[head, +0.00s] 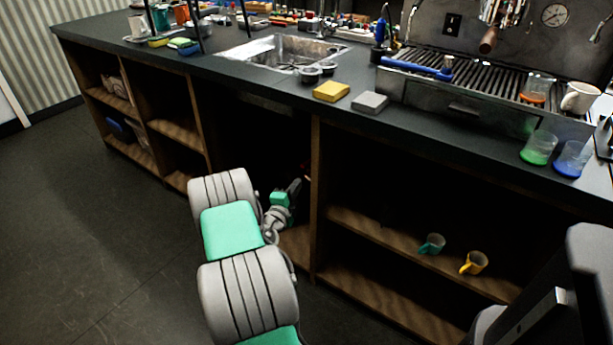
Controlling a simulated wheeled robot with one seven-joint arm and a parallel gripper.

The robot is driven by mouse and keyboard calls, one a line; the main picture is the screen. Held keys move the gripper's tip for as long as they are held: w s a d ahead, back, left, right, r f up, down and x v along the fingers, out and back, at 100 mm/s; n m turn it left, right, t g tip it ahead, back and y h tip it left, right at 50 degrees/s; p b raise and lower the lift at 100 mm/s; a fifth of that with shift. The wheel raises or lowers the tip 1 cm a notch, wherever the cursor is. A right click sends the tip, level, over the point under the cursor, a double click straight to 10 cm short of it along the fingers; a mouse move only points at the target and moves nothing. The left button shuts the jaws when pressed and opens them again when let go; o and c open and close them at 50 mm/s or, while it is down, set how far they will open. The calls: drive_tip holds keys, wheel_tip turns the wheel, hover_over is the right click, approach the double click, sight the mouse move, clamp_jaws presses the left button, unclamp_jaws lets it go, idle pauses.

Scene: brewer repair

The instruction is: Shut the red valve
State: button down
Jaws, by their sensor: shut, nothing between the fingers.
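My arm reaches into the dark cupboard bay under the sink, and my gripper (295,188) is inside it, small and dark in the head view. It is shut with nothing held. A tiny red spot (306,179) shows just beyond the gripper, by the wooden upright; it may be part of the red valve, but it is too small and dark to be sure. The valve's handle position cannot be made out. The rest of the bay's inside is in shadow and partly hidden by my arm.
The wooden upright (316,215) stands close to the gripper's right. The dark counter (420,128) runs above, with a sink (290,50), yellow sponge (331,91) and grey block (370,103). A teal mug (432,243) and yellow mug (474,262) stand on the right shelf.

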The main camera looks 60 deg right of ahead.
approach(308, 162)
drive_tip(key=d, duration=0.5)
drive_tip(key=shift+s+d, duration=0.2)
drive_tip(key=shift+s, duration=0.1)
drive_tip(key=shift+f+b, duration=0.15)
drive_tip(key=shift+b, duration=0.3)
